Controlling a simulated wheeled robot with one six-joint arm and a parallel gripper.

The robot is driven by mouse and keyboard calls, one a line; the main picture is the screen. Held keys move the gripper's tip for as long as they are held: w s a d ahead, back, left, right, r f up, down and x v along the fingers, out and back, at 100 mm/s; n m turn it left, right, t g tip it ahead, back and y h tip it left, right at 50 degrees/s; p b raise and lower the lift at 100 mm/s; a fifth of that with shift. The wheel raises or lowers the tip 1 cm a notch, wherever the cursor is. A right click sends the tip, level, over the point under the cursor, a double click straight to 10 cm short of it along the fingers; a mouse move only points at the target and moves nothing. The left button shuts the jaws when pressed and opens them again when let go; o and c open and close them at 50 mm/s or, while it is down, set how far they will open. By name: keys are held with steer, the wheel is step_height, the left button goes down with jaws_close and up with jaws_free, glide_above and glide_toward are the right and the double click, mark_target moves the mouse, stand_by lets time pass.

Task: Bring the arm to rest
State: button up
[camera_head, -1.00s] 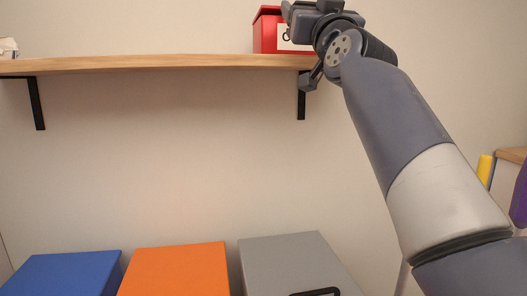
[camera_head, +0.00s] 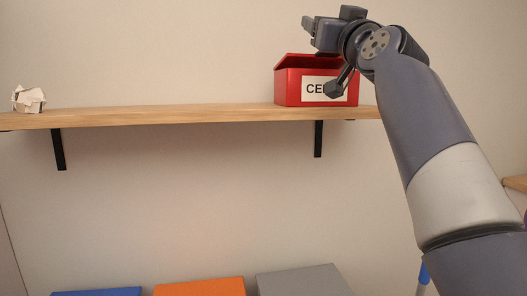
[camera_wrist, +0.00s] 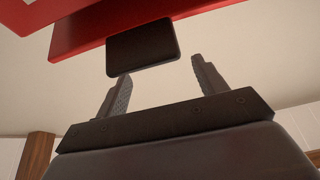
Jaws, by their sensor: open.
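My gripper (camera_head: 307,33) is at the upper right in the head view, raised in front of the wall, over the shelf's right end. Its fingers point left in that view. In the wrist view its two fingers (camera_wrist: 160,82) stand apart with nothing held between them. My arm rises from the lower right and bends at the wrist in front of the red box (camera_head: 290,92), hiding part of it and its label. Red surfaces (camera_wrist: 170,15) and a dark rectangular piece (camera_wrist: 143,47) show beyond the fingers in the wrist view.
The wooden shelf (camera_head: 190,113) on black brackets carries the red box and a crumpled whitish object (camera_head: 28,98) at its left. Blue (camera_head: 100,292), orange (camera_head: 200,287) and grey (camera_head: 303,281) tops show low down. The shelf's middle is clear.

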steer(key=shift+w+a+r+p, duration=0.15)
steer(key=shift+w+r+p, duration=0.4)
steer(key=shift+r+p, duration=0.4)
steer(key=shift+w+a+r+p, duration=0.1)
steer(key=shift+w+r+p, duration=0.45)
steer(key=shift+p, duration=0.6)
steer(key=shift+w+r+g+p, duration=0.25)
steer(key=shift+g+p, duration=0.15)
steer(key=shift+p, duration=0.55)
steer(key=shift+f, duration=0.15)
